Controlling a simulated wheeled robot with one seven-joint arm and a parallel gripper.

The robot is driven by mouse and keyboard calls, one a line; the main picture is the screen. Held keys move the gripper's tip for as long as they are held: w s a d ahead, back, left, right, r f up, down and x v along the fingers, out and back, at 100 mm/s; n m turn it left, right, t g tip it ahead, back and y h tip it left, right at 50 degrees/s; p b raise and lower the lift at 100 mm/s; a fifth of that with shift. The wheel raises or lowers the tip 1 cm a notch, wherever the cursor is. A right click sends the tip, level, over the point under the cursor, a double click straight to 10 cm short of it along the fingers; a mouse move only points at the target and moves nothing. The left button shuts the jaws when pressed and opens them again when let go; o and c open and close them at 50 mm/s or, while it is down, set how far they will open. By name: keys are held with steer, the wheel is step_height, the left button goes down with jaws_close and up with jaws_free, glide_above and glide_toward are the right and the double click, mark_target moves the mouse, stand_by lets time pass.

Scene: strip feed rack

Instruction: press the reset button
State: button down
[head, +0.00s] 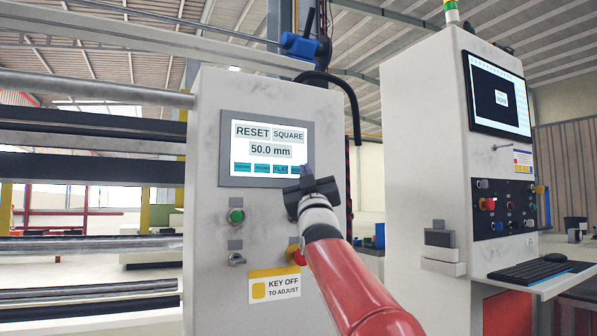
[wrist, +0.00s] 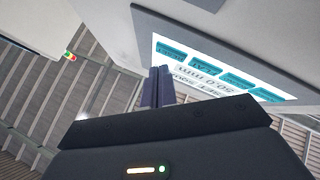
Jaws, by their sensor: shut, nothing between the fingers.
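The screen panel (head: 240,180) on the white cabinet reads RESET (head: 253,131), SQUARE and 50.0 mm, above a row of several teal buttons (head: 262,168). My gripper (head: 306,170) is shut and empty at the screen's lower right corner, partly covering the rightmost teal button. In the wrist view the screen (wrist: 222,68) is upside down, and my closed fingertips (wrist: 157,72) overlap its left end. I cannot tell whether they touch it.
Below the screen are a green button (head: 236,216), a key switch (head: 237,259) and a red knob (head: 299,255) beside my arm. A second cabinet (head: 420,150) with a monitor (head: 497,95) stands right. Metal rollers (head: 90,245) are left.

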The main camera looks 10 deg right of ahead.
steer(key=shift+w+a+p, duration=0.1)
steer(key=shift+w+p, duration=0.2)
steer(key=shift+w, duration=0.05)
steer(key=shift+w+a, duration=0.1)
steer(key=shift+w, duration=0.25)
stand_by(0.7)
steer(key=shift+s, duration=0.1)
steer(key=shift+s+d+b, duration=0.25)
steer(key=shift+s+b, duration=0.2)
steer(key=shift+s, duration=0.2)
steer(key=shift+s+d+b, duration=0.25)
steer(key=shift+s+b, duration=0.35)
steer(key=shift+s, duration=0.2)
steer(key=shift+s+d+b, duration=0.25)
steer(key=shift+s+b, duration=0.4)
steer(key=shift+s, duration=0.15)
steer(key=shift+s+d+b, duration=0.25)
steer(key=shift+s+b, duration=0.35)
steer(key=shift+s, duration=0.2)
steer(key=shift+f, duration=0.1)
